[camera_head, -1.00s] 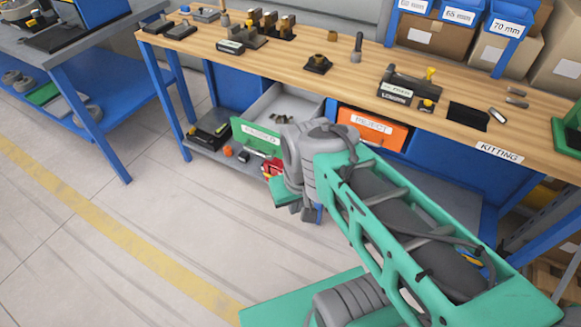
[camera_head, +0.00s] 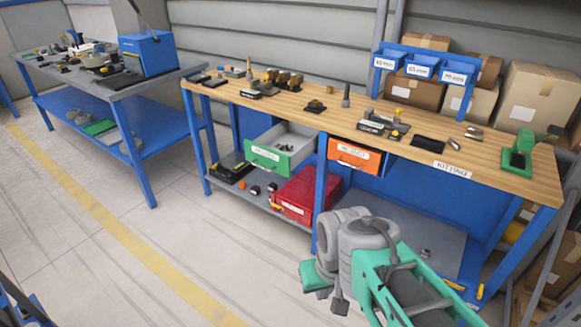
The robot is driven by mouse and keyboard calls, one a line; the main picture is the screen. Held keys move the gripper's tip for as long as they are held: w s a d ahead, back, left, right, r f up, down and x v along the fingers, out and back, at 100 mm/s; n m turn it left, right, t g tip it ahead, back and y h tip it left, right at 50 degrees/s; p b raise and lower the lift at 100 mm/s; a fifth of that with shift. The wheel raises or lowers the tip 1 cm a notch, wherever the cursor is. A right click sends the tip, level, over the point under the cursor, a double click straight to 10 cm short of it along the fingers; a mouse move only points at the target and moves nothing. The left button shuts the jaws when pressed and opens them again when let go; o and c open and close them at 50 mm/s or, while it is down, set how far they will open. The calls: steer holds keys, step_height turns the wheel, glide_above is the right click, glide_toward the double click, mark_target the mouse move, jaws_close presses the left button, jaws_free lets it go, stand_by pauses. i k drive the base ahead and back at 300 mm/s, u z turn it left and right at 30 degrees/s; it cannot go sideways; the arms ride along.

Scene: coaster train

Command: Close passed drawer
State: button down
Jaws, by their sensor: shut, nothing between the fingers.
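The passed drawer has a green front (camera_head: 270,158) with a white label and hangs under the wooden workbench, left of the orange drawer. It is pulled out; its grey inside shows, with several small dark parts in it. My gripper (camera_head: 339,304) shows only in small part, below the grey wrist joint at the lower middle. It is in front of the bench, to the lower right of the green drawer and apart from it. It looks shut and holds nothing.
The orange reject drawer (camera_head: 355,154) sits right of the green one. A red box (camera_head: 307,195) stands on the lower shelf beneath. A blue bench leg (camera_head: 320,190) stands between the drawers. The workbench top (camera_head: 310,118) carries fixtures. Open floor (camera_head: 200,240) lies in front.

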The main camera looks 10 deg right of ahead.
mark_target(263, 154)
steer(key=i, duration=1)
steer(key=u, duration=1)
steer(key=i, duration=0.65)
steer(key=u, duration=0.75)
